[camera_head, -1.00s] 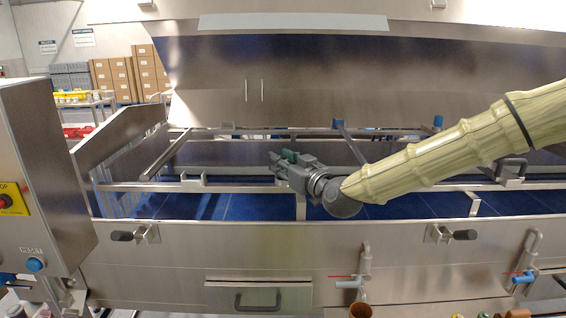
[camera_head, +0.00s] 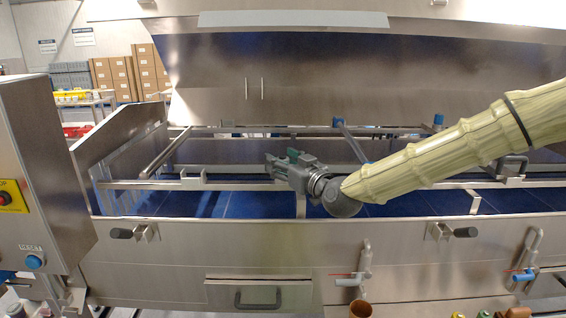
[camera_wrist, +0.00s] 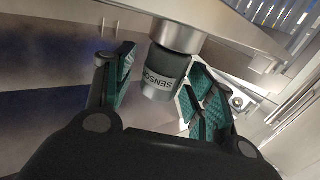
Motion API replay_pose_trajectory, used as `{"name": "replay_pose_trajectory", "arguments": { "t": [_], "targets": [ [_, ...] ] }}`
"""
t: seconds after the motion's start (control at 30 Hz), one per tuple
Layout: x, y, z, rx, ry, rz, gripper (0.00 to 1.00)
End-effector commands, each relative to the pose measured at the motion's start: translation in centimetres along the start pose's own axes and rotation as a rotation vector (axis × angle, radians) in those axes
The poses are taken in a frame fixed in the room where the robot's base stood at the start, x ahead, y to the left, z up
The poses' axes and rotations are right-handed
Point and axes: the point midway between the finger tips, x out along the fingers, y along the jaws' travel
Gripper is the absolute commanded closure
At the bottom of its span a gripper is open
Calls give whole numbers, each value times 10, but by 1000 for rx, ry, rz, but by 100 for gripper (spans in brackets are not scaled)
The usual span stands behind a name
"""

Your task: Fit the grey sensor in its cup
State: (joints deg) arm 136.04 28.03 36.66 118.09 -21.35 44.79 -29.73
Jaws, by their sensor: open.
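My gripper (camera_wrist: 160,82) is open, with green ribbed finger pads on either side of the sensor; I see a gap on the left, and contact on the right is unclear. In the head view my gripper (camera_head: 277,164) is over the conveyor beside the rails, and the sensor cannot be made out.
Steel guide rails (camera_head: 235,185) run above the blue conveyor belt (camera_head: 240,206). The steel hood (camera_head: 330,75) stands behind. A control box (camera_head: 40,170) is at the left. A brown cup-like vessel (camera_head: 361,309) sits under a tap (camera_head: 364,265) at the front.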

Motion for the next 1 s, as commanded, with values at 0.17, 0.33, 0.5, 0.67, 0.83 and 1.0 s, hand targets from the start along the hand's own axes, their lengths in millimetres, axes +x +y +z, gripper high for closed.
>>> {"name": "replay_pose_trajectory", "arguments": {
  "t": [0.17, 0.33, 0.5, 0.67, 0.83, 1.0],
  "targets": [
    [-6, 0, 0, 0, 0, 0, 45],
    [-27, 0, -1, 1, 1, 1, 45],
    [-59, 1, -1, 1, 1, 1, 45],
    [-87, 1, -1, 0, 1, 1, 45],
    [-109, 1, 0, 1, 0, 0, 45],
    [-119, 1, 0, 1, 0, 0, 45]
  ]
}}
